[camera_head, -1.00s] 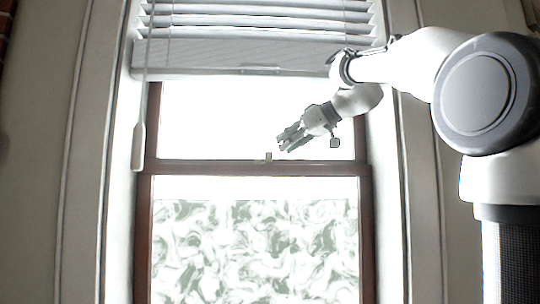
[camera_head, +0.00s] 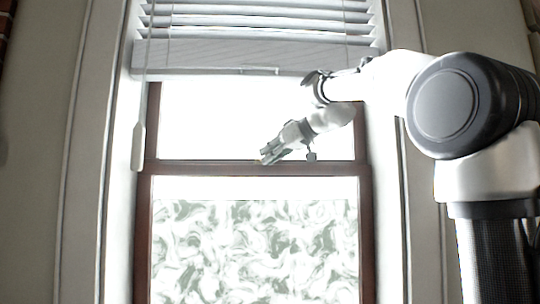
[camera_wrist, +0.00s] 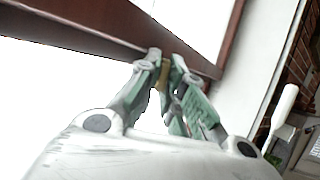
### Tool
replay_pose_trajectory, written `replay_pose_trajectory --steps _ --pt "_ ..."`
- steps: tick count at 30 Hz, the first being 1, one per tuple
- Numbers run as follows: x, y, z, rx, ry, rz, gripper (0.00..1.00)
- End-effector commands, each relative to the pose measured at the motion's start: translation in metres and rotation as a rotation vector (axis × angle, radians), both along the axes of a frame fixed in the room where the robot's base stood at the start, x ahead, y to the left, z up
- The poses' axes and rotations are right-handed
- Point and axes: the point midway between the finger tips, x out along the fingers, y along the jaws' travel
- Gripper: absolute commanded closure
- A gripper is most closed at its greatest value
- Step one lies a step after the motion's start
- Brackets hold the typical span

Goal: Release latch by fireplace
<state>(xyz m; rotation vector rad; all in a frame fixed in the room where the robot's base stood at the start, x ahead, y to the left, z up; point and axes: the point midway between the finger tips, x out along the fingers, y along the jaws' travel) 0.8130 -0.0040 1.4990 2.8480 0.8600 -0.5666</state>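The latch is a small brass-coloured piece (camera_wrist: 163,74) on the dark red-brown window rail. In the wrist view it sits between the two fingertips of my gripper (camera_wrist: 165,62). One finger is on each side of it, and the gap is narrow. I cannot tell whether the fingers press on it or only stand around it. In the head view my gripper (camera_head: 265,158) reaches in from the right and its tips are at the top of the middle rail (camera_head: 215,168). The latch is hidden behind the fingers there.
The window has a bright upper pane (camera_head: 200,120) and a patterned lower pane (camera_head: 250,250). A white blind (camera_head: 250,55) hangs above my gripper, with a white wand (camera_head: 138,145) at the left. Brick (camera_wrist: 300,55) shows at the right of the wrist view.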

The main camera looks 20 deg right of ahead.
Motion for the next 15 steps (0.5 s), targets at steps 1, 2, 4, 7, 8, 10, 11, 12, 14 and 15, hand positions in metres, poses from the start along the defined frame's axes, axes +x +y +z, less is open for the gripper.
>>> replay_pose_trajectory --steps 1,2,4,7,8,10,11,12,14,15 --pt "0.0000 0.0000 0.0001 0.000 0.000 0.000 1.00" --pt "-0.0001 -0.0001 0.0002 0.000 0.000 0.000 1.00" --pt "-0.0002 0.0001 0.0002 0.000 0.000 -0.001 1.00" --pt "-0.0009 0.0009 0.0002 0.000 0.000 -0.009 1.00" --pt "-0.0011 0.0012 0.0003 0.000 0.000 -0.013 1.00" --pt "-0.0019 0.0027 0.0003 -0.001 0.000 -0.028 1.00" --pt "-0.0023 0.0030 0.0002 0.000 0.000 -0.037 1.00" --pt "-0.0027 0.0040 0.0004 0.000 -0.001 -0.052 1.00" --pt "-0.0033 0.0057 -0.0001 -0.001 -0.001 -0.076 1.00" --pt "-0.0042 0.0073 0.0004 -0.001 -0.002 -0.096 1.00"
